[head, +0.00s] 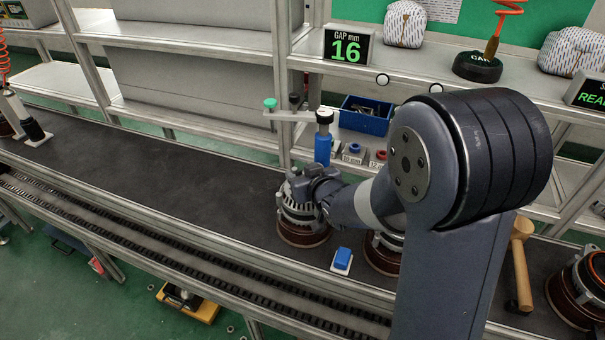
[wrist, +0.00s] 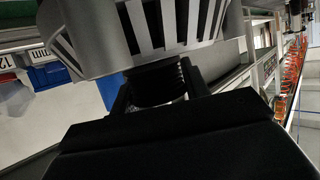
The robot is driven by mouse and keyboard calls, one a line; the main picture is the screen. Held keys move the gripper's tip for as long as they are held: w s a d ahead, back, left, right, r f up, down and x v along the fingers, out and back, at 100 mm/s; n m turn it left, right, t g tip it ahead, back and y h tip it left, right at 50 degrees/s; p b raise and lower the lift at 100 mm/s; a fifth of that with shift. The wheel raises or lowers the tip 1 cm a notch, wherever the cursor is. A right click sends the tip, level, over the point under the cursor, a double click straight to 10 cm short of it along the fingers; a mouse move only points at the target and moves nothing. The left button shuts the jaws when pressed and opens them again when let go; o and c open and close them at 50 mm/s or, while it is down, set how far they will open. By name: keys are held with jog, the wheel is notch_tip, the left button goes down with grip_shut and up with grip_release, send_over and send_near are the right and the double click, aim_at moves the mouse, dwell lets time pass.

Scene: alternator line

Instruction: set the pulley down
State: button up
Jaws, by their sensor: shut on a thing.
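My gripper (head: 318,187) is over the alternator (head: 302,215) in the middle of the dark belt. In the wrist view my gripper (wrist: 157,90) is shut on the dark pulley (wrist: 153,84), with one finger on each side of it. The slotted silver housing of the alternator (wrist: 150,35) fills the top of the wrist view, right by the pulley. I cannot tell whether the pulley touches the alternator. In the head view my wrist and gripper hide the pulley.
A blue button (head: 342,257) lies right of the alternator. Behind stands a fixture with a blue cylinder (head: 322,148) and a side arm, near a blue bin (head: 368,115). A display (head: 347,46) reads "GAP mm 16". A mallet (head: 521,262) lies right.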

jog(key=o, duration=1.2)
jog(key=shift+c, duration=0.2)
jog(key=shift+p, duration=0.3)
